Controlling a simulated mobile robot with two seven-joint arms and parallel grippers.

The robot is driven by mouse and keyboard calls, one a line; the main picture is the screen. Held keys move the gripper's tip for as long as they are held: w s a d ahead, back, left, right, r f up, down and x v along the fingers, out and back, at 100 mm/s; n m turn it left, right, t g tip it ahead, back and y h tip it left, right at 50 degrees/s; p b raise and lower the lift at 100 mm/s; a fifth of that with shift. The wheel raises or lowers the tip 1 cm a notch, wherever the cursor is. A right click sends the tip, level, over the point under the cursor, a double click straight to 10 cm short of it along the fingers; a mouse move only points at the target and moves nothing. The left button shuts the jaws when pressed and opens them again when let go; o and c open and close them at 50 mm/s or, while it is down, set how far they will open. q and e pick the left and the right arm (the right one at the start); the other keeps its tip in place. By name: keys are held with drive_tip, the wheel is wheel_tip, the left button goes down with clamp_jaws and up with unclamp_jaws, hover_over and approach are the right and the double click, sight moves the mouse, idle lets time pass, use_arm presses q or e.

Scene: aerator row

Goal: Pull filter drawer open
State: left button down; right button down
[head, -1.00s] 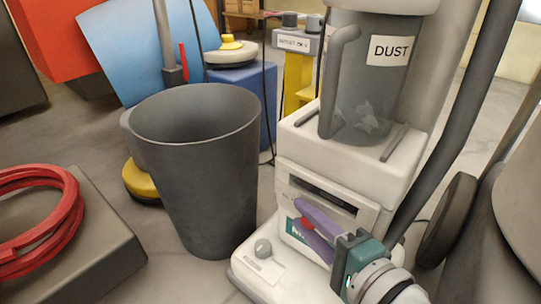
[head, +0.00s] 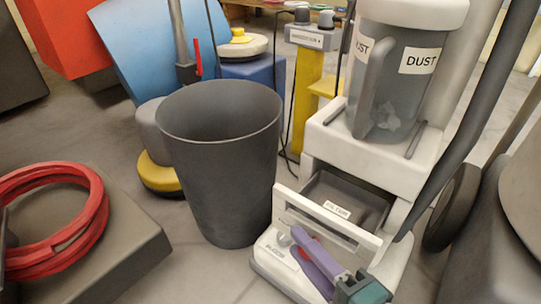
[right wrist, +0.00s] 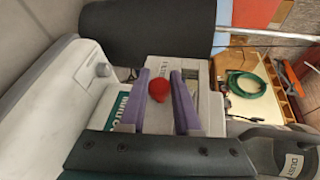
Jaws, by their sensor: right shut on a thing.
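The filter drawer (head: 337,208) stands pulled out from the white vacuum machine (head: 374,145), its dark hollow showing behind the labelled front. My right gripper (head: 298,238), with purple fingers, is in front of the drawer. In the right wrist view, my right gripper (right wrist: 160,80) is shut on the drawer's red knob (right wrist: 159,90), which sits between the fingers. In the head view the fingers mostly hide the knob. My left gripper does not show.
A dark grey bin (head: 222,165) stands close to the left of the machine. A red hose coil (head: 62,250) lies on a grey block (head: 140,240) at the left. A black wheel (head: 451,212) is at the right. A little bare floor shows between bin and block.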

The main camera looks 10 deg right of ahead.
drive_tip(key=shift+d+f, duration=0.1)
drive_tip(key=c, duration=1.1)
unclamp_jaws()
drive_tip(key=shift+s, duration=0.1)
drive_tip(key=o, duration=0.3)
drive_tip(key=shift+s+a+f, duration=0.1)
drive_tip(key=shift+s+a, duration=0.2)
drive_tip(key=shift+a, duration=0.1)
drive_tip(key=shift+o, duration=0.8)
drive_tip(key=shift+w+d, duration=0.2)
drive_tip(key=shift+s+r+p, duration=0.3)
drive_tip(key=shift+p, duration=0.05)
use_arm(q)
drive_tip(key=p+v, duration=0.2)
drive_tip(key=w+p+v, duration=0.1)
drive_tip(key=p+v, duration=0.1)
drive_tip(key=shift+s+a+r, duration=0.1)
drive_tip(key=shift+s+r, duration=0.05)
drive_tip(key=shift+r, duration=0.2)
use_arm(e)
drive_tip(key=v, duration=0.9)
drive_tip(key=shift+s, duration=0.15)
